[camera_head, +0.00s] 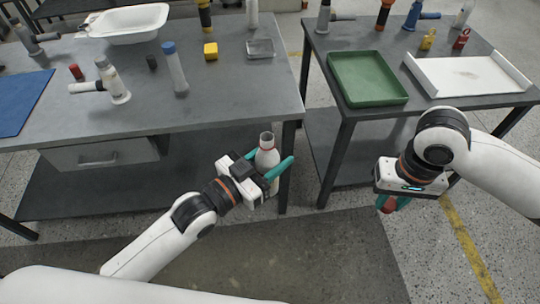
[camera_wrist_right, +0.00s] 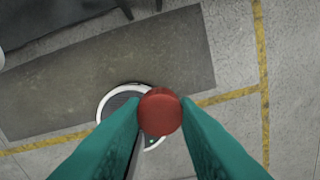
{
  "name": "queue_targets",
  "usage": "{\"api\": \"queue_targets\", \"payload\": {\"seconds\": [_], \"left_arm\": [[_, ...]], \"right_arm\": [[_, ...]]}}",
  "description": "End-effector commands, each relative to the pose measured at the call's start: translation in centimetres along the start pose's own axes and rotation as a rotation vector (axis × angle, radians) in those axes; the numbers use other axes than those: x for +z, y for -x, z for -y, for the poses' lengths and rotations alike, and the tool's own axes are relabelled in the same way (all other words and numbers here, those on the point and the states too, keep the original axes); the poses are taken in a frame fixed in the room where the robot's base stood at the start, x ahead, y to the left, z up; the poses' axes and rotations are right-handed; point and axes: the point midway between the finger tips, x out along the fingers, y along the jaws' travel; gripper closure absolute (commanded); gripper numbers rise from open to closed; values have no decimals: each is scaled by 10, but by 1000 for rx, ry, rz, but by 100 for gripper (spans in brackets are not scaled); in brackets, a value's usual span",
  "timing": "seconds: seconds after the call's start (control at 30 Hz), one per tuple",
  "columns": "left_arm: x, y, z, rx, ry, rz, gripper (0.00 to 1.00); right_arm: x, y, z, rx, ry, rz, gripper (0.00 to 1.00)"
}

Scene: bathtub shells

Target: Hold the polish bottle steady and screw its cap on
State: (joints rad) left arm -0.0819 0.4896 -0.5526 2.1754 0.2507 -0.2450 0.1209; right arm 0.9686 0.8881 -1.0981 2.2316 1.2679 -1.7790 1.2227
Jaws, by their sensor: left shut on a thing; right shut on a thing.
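The white polish bottle (camera_head: 266,158) has an open neck with a red ring. It stands upright between the teal fingers of my left gripper (camera_head: 279,170), which is shut on it, in front of the left table's right corner. My right gripper (camera_head: 394,204) is at the right in the head view, pointing down, well apart from the bottle. In the right wrist view the red cap (camera_wrist_right: 160,112) is pinched between the two teal fingertips. In the head view only a small part of the cap (camera_head: 386,208) shows.
The left table (camera_head: 230,100) holds a white basin (camera_head: 128,22), bottles, a yellow cube (camera_head: 210,51) and a metal tray (camera_head: 260,48). The right table (camera_head: 320,40) holds a green tray (camera_head: 368,78) and a white tray (camera_head: 468,75). The space between my grippers is clear.

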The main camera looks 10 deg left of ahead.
Motion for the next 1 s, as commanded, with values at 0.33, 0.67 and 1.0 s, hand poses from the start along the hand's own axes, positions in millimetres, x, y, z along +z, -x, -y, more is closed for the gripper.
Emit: {"api": "queue_targets", "payload": {"seconds": [0.33,0.67,1.0], "left_arm": [[1,0,0,1,0,2,97],[1,0,0,1,0,2,97],[1,0,0,1,0,2,97]], "right_arm": [[24,22,-39,2,51,7,94],[60,93,-141,-2,200,10,94],[55,161,-228,-3,324,5,94]]}}
